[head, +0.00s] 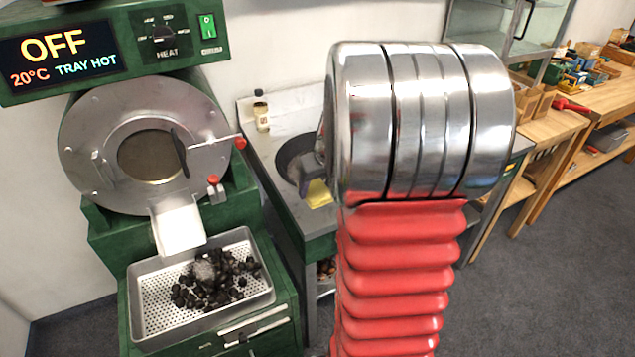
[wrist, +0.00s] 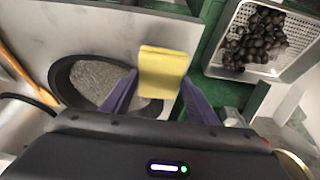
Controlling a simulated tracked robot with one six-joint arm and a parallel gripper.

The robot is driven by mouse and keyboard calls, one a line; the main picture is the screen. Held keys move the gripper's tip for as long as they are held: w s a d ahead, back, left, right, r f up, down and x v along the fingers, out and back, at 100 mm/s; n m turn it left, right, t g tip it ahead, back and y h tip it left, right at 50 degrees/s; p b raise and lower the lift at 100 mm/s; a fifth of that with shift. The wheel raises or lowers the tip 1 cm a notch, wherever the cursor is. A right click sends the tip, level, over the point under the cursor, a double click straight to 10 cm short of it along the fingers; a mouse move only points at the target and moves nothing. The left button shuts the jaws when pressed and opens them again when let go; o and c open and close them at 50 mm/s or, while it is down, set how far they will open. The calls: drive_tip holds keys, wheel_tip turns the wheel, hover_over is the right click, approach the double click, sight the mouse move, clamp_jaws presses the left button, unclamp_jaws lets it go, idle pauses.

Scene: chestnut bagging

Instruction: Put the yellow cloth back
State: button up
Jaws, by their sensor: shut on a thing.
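The yellow cloth (wrist: 164,72) hangs between the two purple fingers of my gripper (wrist: 158,95) in the wrist view. The gripper is shut on it, and the cloth looks flat and folded. In the head view the cloth (head: 318,194) shows as a small yellow patch beside my arm, over the grey side counter (head: 270,175). My gripper is mostly hidden behind my own arm there. In the wrist view, a dark-rimmed bowl (wrist: 62,90) with grey contents lies to the left of the cloth. Whether the cloth touches the counter cannot be told.
A perforated tray (head: 262,298) of dark chestnuts (head: 212,280) sits below the green roaster (head: 110,245), whose display reads OFF and TRAY HOT. A small jar (head: 261,115) stands at the counter's back. Wooden workbenches (head: 550,125) with tools stand at right.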

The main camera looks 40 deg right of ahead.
drive_tip(key=shift+f, duration=2.6)
drive_tip(key=shift+f, duration=0.55)
drive_tip(key=o, duration=1.2)
drive_tip(key=shift+r, duration=0.15)
drive_tip(key=v, duration=1.3)
drive_tip(key=shift+s+r, duration=0.1)
drive_tip(key=shift+r, duration=0.1)
drive_tip(key=shift+a, duration=0.1)
